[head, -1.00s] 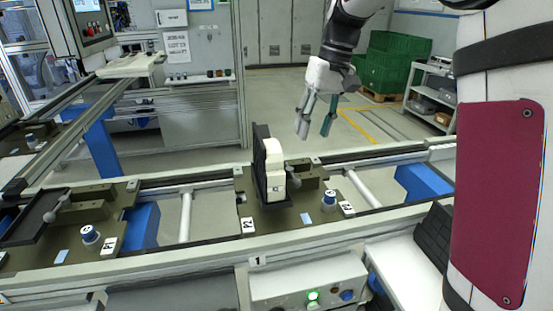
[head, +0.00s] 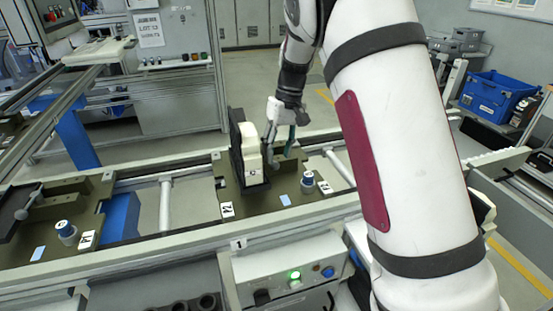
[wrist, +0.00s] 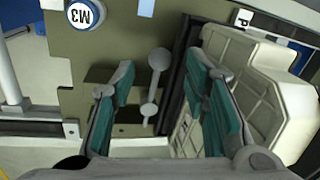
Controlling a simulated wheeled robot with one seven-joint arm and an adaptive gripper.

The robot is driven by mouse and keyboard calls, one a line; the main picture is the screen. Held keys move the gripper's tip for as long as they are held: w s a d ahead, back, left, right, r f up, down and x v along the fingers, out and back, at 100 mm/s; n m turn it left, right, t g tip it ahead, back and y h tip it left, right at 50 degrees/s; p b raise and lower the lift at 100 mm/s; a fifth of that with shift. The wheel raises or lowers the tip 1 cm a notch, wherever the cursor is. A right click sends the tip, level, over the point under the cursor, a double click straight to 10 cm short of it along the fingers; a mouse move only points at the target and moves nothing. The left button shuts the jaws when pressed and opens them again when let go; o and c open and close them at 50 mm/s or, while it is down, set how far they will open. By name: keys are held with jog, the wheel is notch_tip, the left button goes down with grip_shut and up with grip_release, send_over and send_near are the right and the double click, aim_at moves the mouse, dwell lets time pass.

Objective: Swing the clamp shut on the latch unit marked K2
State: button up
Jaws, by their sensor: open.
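The latch unit is a black upright plate (head: 237,147) with a white block (head: 251,160) against it, on an olive pallet (head: 262,200). My gripper (head: 281,153) is low over the pallet, right of the white block. In the wrist view its teal-padded fingers (wrist: 160,75) are apart, with a grey ball-ended lever (wrist: 157,85) showing between them. The right finger overlaps the black plate and white block (wrist: 265,90). I cannot tell whether either finger touches anything.
A blue-topped knob (head: 308,180), marked M3 in the wrist view (wrist: 83,14), stands on the pallet's right side. A second pallet (head: 85,195) with a black part and lever lies left. Rails (head: 180,235) border the line. A control box (head: 290,270) sits in front.

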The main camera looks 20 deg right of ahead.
jog(key=shift+a+f, duration=0.15)
jog(key=shift+f, duration=0.7)
jog(key=shift+a+f, duration=0.15)
jog(key=shift+f, duration=0.65)
grip_shut()
